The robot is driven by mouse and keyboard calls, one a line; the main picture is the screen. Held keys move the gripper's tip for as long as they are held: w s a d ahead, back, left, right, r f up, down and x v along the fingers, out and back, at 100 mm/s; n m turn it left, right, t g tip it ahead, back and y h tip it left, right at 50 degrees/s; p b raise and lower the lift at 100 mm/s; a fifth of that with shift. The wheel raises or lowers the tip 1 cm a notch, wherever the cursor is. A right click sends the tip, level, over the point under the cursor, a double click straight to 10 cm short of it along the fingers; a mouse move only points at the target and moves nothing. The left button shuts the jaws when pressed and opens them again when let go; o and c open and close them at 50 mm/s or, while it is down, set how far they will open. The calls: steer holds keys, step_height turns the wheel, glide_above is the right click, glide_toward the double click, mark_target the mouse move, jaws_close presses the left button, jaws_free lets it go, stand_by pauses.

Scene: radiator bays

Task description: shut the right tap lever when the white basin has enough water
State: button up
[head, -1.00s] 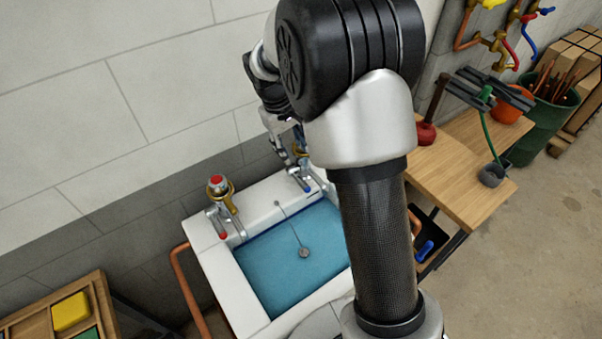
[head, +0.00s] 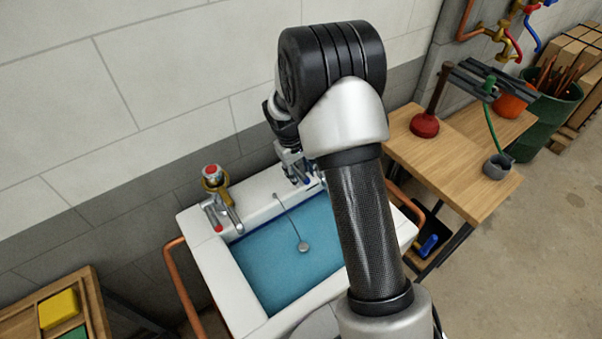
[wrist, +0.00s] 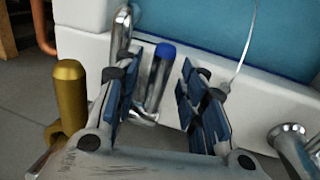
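The white basin (head: 217,275) holds blue water (head: 285,262); its surface lies a little below the rim. A grey disc (head: 303,247) on a thin line shows at the water. The right tap's blue-tipped lever (wrist: 158,78) stands between my gripper's fingers in the wrist view, with a gap on each side. My gripper (wrist: 160,95) is open around it; in the head view my gripper (head: 292,163) is at the basin's back rim, partly hiding the right tap. A chrome spout (wrist: 122,30) shows beside the lever. No stream of water can be made out.
The left tap (head: 214,190), with a red-tipped lever, stands on the same rim. A gold fitting (wrist: 70,100) is close left of my fingers, a chrome part (wrist: 290,138) to the right. A wooden bench (head: 450,185) with a plunger (head: 425,125) stands right of the basin.

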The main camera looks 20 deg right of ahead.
jaws_close()
stand_by(0.5)
stand_by(0.3)
